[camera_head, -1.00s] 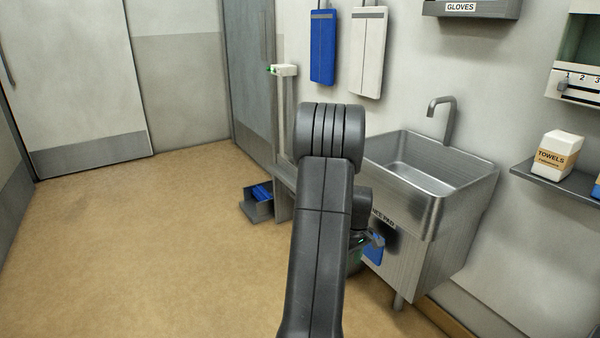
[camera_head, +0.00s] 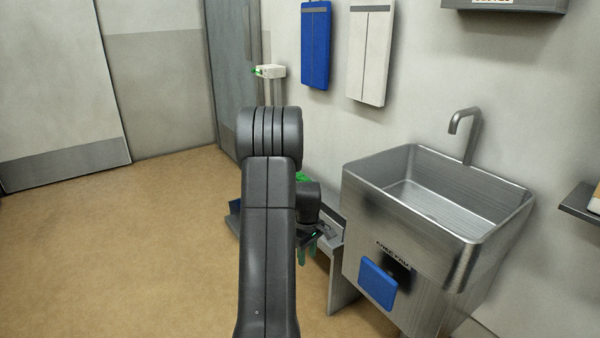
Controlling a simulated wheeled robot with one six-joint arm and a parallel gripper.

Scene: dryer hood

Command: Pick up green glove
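A small bright green patch (camera_head: 302,177) shows just behind my arm, above the grey bench; it may be the green glove, but most of it is hidden. My gripper (camera_head: 307,246) points down beside the right side of my arm, in front of the bench. Greenish, finger-like shapes hang at its tip; I cannot tell whether they are its fingers or something held. The gripper is small and partly hidden, so its opening is unclear.
A steel sink (camera_head: 440,205) with a blue knee pad (camera_head: 377,283) stands to the right. The grey bench (camera_head: 342,275) is beside it. Blue (camera_head: 316,45) and white (camera_head: 370,55) panels hang on the wall. The left floor is clear.

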